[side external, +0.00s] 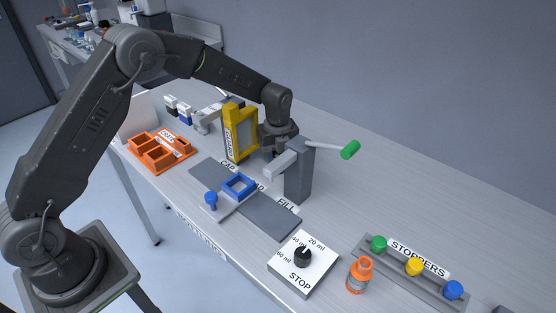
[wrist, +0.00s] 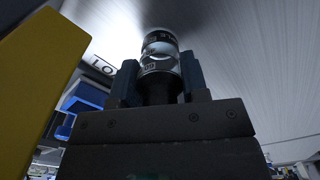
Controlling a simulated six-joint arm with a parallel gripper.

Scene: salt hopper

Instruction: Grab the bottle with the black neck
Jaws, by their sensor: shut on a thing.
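In the wrist view my gripper (wrist: 160,82) is shut on a clear bottle (wrist: 159,46) with dark lettered bands. A dark part of this bottle sits between the two fingers; I cannot clearly tell whether it is the neck. In the side external view my gripper (side external: 276,150) is low over the bench, between the yellow frame and the grey post. The post and frame hide the fingertips and the held bottle there.
A yellow frame (side external: 229,146) stands close left of my gripper, and a grey post (side external: 299,181) with a green-tipped lever (side external: 349,150) stands close right. An orange tray (side external: 150,157) lies left.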

